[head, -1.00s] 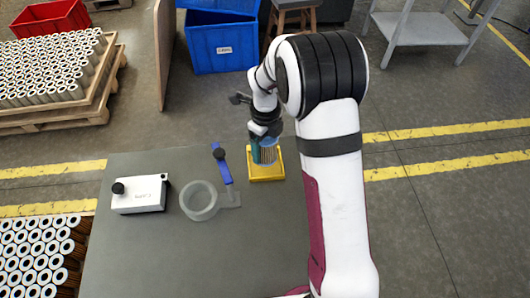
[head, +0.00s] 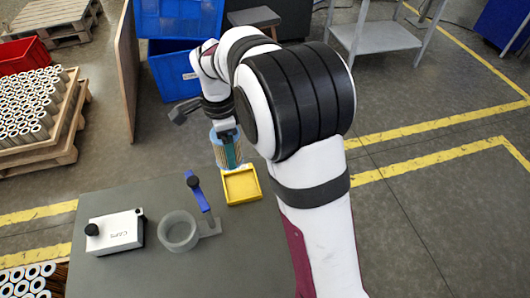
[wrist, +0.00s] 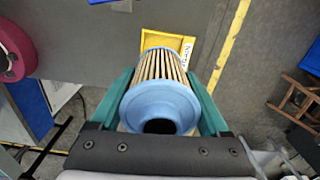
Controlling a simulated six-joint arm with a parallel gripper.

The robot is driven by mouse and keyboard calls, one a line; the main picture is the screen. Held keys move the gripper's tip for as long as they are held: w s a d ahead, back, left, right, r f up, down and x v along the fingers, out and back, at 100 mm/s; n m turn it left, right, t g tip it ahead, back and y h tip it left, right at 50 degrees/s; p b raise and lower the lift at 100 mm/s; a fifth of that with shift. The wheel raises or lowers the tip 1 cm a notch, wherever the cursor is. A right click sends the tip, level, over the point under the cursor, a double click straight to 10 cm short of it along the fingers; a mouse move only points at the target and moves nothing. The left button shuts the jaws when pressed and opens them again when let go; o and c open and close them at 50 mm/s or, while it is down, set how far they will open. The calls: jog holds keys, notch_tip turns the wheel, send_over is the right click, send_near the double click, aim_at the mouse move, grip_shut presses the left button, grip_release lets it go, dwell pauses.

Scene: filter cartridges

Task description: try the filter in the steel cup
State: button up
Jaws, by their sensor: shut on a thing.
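The filter (wrist: 160,92) is a pleated cylinder with blue end caps, and the wrist view looks at its near cap with a dark round hole. My gripper (wrist: 162,90) is shut on it, with green fingers along both sides. In the head view the filter (head: 228,154) is held upright or nearly so, at the far edge of the grey table, just behind and left of the yellow tray (head: 241,185). The steel cup (head: 178,231) is a round grey open cup on the table, with a blue lever (head: 198,193) beside it, and appears empty.
A white box with a black knob (head: 115,232) stands left of the cup. Blue bins (head: 180,75) and a pallet of filters (head: 35,115) stand on the floor beyond the table. The table front (head: 200,275) is clear.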

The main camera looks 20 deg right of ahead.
jog(key=a+r+n, duration=0.1)
jog(key=a+n, duration=0.1)
jog(key=a, duration=0.1)
jog(key=a+r+n, duration=0.1)
jog(key=a+n, duration=0.1)
jog(key=a, duration=0.2)
jog(key=a+n, duration=0.3)
jog(key=shift+s+a+r, duration=0.15)
jog(key=shift+a+r, duration=0.25)
jog(key=shift+s+a+f+m, duration=0.95)
jog(key=shift+s+f+m, duration=0.45)
jog(key=shift+f, duration=0.6)
jog(key=shift+s+a+f+m, duration=0.9)
jog(key=shift+s+f+m, duration=0.3)
jog(key=shift+s+f, duration=0.65)
jog(key=shift+s+a+f+m, duration=0.95)
jog(key=shift+s+f+m, duration=0.35)
jog(key=shift+f, duration=0.9)
jog(key=shift+f, duration=0.5)
jog(key=o, duration=1.3)
jog(key=shift+r, duration=0.1)
